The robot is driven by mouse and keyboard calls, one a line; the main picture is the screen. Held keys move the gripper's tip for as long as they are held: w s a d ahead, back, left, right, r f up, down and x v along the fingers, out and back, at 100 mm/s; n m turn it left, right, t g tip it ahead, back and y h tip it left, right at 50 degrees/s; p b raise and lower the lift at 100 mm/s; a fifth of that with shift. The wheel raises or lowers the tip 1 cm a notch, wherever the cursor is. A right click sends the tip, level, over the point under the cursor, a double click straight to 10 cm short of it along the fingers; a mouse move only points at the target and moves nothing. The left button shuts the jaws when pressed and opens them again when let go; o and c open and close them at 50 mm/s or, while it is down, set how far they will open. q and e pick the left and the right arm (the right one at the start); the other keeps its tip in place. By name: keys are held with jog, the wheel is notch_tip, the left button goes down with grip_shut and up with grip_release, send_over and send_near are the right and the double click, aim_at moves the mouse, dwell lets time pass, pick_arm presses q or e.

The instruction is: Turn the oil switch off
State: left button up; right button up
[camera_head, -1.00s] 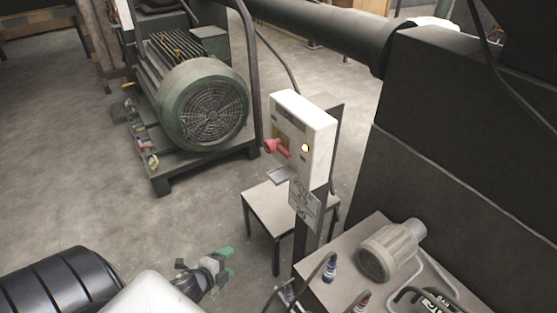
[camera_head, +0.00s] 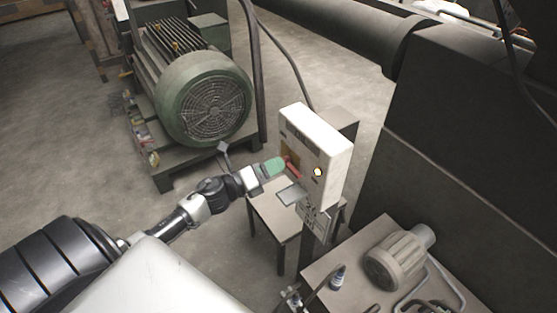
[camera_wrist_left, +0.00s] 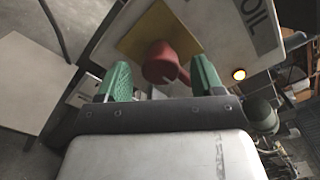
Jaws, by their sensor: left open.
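The oil switch is a red rotary handle (camera_wrist_left: 162,64) on a yellow plate (camera_wrist_left: 150,36) on the front of a white control box (camera_head: 317,155). The box is marked OIL in the left wrist view. In the head view the red handle (camera_head: 293,168) is partly hidden by my left gripper (camera_head: 275,166). In the wrist view my left gripper (camera_wrist_left: 160,82) is open, its green fingers on either side of the handle. I cannot tell whether they touch it. A round lamp (camera_head: 318,172) on the box glows yellow. My right gripper is not in view.
A small table (camera_head: 270,207) stands below the box. A large green motor (camera_head: 205,100) stands behind left. A bench with a small grey motor (camera_head: 395,262) and cables is at the lower right. A dark machine wall (camera_head: 470,150) fills the right.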

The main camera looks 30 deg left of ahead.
pick_arm(q)
jog(key=shift+x, duration=1.2)
jog(key=c, duration=0.9)
